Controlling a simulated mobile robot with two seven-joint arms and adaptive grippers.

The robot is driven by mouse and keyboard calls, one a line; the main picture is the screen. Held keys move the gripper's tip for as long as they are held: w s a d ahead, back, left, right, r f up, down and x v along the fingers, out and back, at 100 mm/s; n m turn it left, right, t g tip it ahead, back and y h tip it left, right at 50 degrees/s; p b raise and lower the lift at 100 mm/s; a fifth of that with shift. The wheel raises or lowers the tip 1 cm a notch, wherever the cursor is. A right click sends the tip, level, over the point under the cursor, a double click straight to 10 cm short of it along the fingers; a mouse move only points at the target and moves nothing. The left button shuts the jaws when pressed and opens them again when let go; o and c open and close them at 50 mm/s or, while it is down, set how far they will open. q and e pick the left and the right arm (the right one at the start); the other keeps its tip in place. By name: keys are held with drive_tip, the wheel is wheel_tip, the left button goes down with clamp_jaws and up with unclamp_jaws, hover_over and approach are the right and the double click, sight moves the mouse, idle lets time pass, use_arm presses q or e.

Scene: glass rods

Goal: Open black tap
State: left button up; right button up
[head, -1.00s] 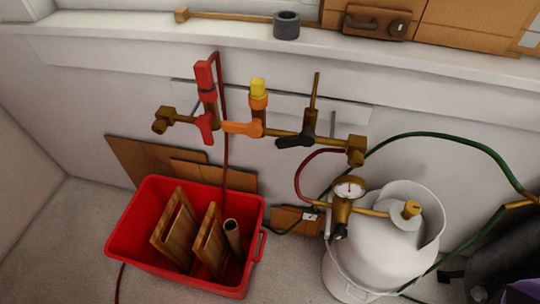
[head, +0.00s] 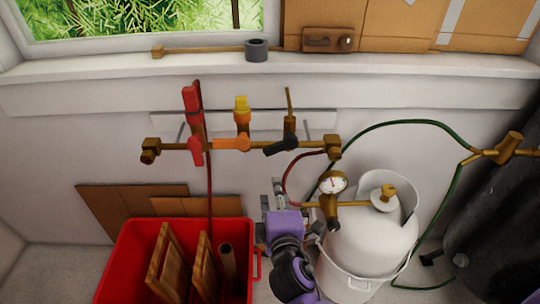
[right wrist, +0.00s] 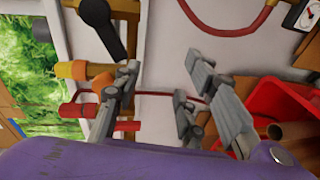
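The black tap (head: 281,147) is on the brass pipe (head: 170,146) along the wall, below a thin brass outlet. Its handle points left and slightly down. It also shows at the top of the right wrist view (right wrist: 106,30). My right gripper (head: 272,193) is below the black tap, apart from it, with its purple wrist beneath. In the right wrist view the gripper (right wrist: 163,80) has its fingers spread with nothing between them. The handle is beyond the fingers, toward the upper left. My left gripper is out of view.
An orange tap (head: 230,144) and a red tap (head: 196,151) share the pipe to the left. A white gas cylinder (head: 365,250) with a gauge (head: 333,182) stands at right. A red crate (head: 130,265) holds boards below.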

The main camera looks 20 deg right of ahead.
sight(273, 151)
drive_tip(key=w+d+r+n, duration=0.1)
drive_tip(key=w+r, duration=0.1)
drive_tip(key=w, duration=0.1)
drive_tip(key=w+r+n+t+h, duration=0.1)
drive_tip(key=w+r+n, duration=0.1)
drive_tip(key=w, duration=0.1)
drive_tip(key=w+d+r+n+h, duration=0.1)
drive_tip(key=w+r+n, duration=0.1)
drive_tip(key=w, duration=0.2)
drive_tip(key=shift+w+d, duration=0.1)
drive_tip(key=shift+d, duration=0.25)
clamp_jaws()
